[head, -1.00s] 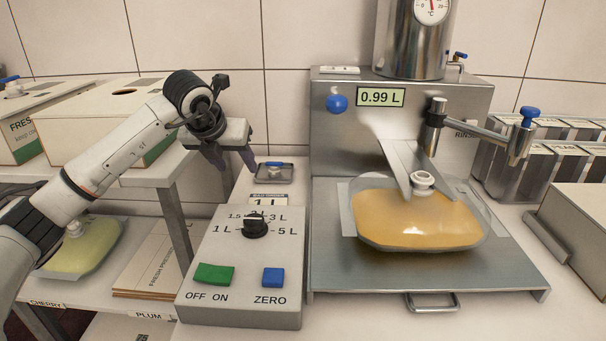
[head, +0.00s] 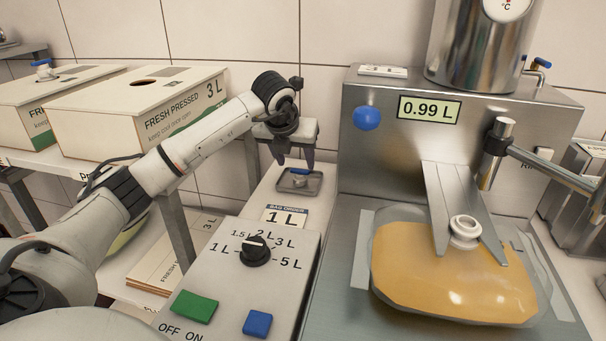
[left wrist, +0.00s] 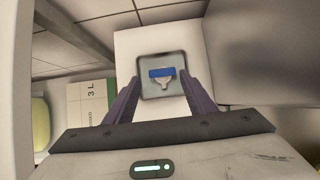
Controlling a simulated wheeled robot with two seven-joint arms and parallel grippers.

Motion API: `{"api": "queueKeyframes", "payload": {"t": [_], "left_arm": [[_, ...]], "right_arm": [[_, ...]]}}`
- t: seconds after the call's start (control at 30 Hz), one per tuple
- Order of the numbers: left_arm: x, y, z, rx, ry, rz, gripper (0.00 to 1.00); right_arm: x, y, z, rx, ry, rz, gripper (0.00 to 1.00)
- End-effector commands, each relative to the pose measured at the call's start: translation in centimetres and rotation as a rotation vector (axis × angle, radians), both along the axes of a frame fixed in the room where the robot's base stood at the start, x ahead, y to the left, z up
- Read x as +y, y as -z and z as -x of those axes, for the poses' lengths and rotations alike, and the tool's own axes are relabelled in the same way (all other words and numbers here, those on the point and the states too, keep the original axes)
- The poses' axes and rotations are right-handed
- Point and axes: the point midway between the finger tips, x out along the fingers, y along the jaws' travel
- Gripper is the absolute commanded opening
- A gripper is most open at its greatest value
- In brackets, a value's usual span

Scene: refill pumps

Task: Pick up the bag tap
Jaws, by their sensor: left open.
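The bag tap (head: 299,178), with a blue handle and a pale body, lies in a small grey tray (head: 285,188) behind the control box. In the left wrist view the tap (left wrist: 162,74) sits in the tray between and beyond my fingertips. My left gripper (head: 295,160) is open and empty, pointing down above the tray, apart from the tap. Its dark fingers also show in the left wrist view (left wrist: 162,88). My right gripper is not in view.
A control box (head: 244,262) with a dial and buttons stands in front of the tray, behind it a 1 L order card (head: 285,216). The filling machine (head: 372,150) rises to the right, with an orange-filled bag (head: 450,275) on its plate. Cartons (head: 140,115) stand on the left shelf.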

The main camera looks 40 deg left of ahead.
Motion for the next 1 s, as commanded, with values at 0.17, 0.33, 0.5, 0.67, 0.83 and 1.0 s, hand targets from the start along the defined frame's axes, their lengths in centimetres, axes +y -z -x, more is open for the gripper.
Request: {"api": "queueKeyframes", "payload": {"t": [0.17,0.33,0.5,0.67,0.83,1.0], "left_arm": [[0.3,1.2,-0.6,0.002,-0.001,0.000,0.50],[0.6,3.2,-1.9,0.004,0.000,0.002,0.50],[1.2,5.0,-2.9,0.002,0.000,0.000,0.50],[1.3,5.3,-3.1,0.001,0.000,-0.001,0.50],[1.3,5.3,-3.1,0.001,0.000,-0.001,0.43],[1.3,5.3,-3.1,0.001,0.000,-0.001,0.19]], "right_arm": [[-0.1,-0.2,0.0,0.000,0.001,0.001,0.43],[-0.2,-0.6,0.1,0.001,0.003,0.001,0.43],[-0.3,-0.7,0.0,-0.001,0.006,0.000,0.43],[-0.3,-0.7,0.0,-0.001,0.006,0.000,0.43],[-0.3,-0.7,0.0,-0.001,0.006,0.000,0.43],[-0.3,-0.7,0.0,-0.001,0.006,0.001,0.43]]}}
